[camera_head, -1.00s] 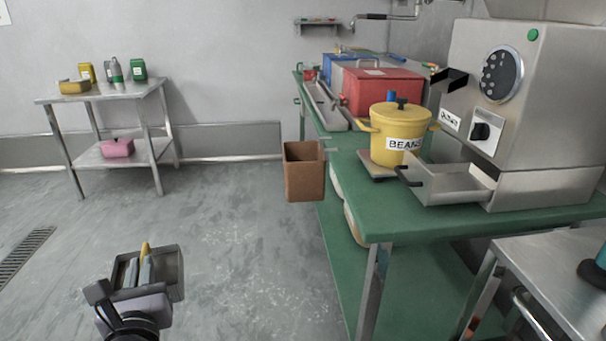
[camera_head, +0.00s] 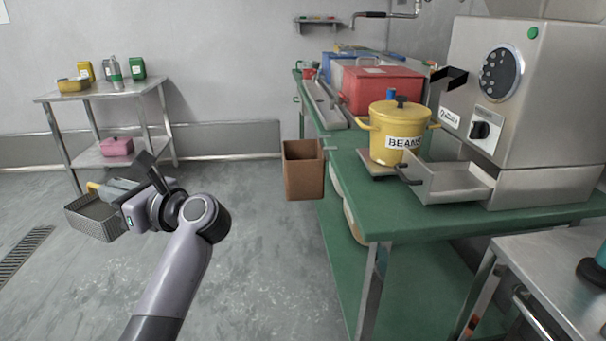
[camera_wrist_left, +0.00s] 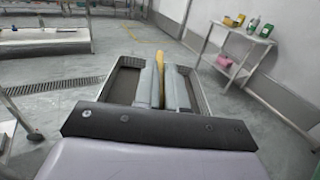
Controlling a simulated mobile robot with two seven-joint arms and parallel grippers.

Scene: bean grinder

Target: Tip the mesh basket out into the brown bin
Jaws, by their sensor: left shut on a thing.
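The mesh basket (camera_head: 92,220) is grey and shows at the left of the head view, above the floor. My left gripper (camera_head: 112,190) is shut on it, with a yellowish handle (camera_wrist_left: 160,78) between the fingers. In the wrist view the basket (camera_wrist_left: 204,100) surrounds the fingers and has a dark brown inside; I cannot tell whether that is its floor or contents. The brown bin (camera_head: 304,174) is open-topped and hangs at the left side of the green bench, well to the right of the basket. My right gripper is not in view.
The green bench (camera_head: 400,220) carries a yellow pot (camera_head: 387,140) marked BEANS, a red box (camera_head: 378,92) and a steel grinder (camera_head: 540,110). A steel table (camera_head: 100,92) with small containers stands at the back left. The floor between basket and bin is clear.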

